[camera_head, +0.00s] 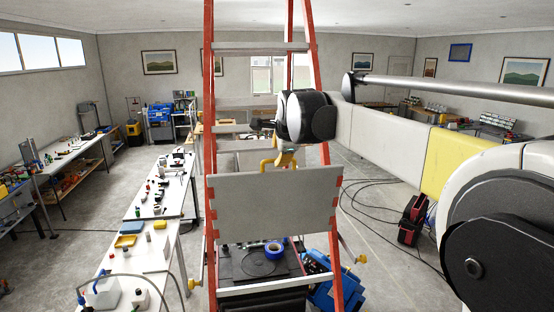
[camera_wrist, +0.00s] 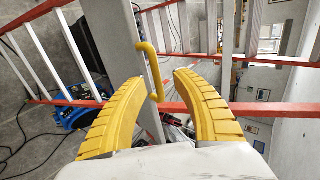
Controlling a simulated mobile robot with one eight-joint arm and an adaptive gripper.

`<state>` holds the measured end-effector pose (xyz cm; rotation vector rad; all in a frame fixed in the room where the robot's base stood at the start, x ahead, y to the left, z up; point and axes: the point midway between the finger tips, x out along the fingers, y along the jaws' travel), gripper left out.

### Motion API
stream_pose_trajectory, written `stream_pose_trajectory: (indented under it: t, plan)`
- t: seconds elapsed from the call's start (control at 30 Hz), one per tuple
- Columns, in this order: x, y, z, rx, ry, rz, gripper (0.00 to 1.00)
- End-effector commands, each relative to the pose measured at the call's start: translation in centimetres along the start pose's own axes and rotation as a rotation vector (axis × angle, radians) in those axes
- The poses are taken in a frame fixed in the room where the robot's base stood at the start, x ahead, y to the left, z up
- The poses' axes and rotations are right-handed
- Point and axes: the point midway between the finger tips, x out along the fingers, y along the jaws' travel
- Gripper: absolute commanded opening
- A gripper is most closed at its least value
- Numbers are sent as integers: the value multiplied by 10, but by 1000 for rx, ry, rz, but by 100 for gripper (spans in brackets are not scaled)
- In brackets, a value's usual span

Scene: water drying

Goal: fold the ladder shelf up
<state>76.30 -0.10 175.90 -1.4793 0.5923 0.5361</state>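The red ladder (camera_head: 208,130) with grey steps stands upright in front of me. Its grey shelf panel (camera_head: 275,205) spans the two red rails, below my arm. A yellow hook-shaped handle (camera_wrist: 149,62) on a long grey part (camera_wrist: 131,45) shows between and beyond the fingertips. I cannot tell whether a finger touches it. The wrist view shows a red rail (camera_wrist: 272,110) crossing behind.
A white workbench (camera_head: 130,262) with small items stands left of the ladder. A blue tape roll (camera_head: 273,249) shows below the shelf.

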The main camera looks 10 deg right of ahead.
Motion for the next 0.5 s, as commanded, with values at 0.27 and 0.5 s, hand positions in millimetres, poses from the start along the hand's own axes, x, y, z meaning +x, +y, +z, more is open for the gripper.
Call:
stream_pose_trajectory:
  t: [0.27,0.5]
  plan:
    - [-52,-1,0,0,0,0,34]
    - [-64,-1,0,0,0,0,34]
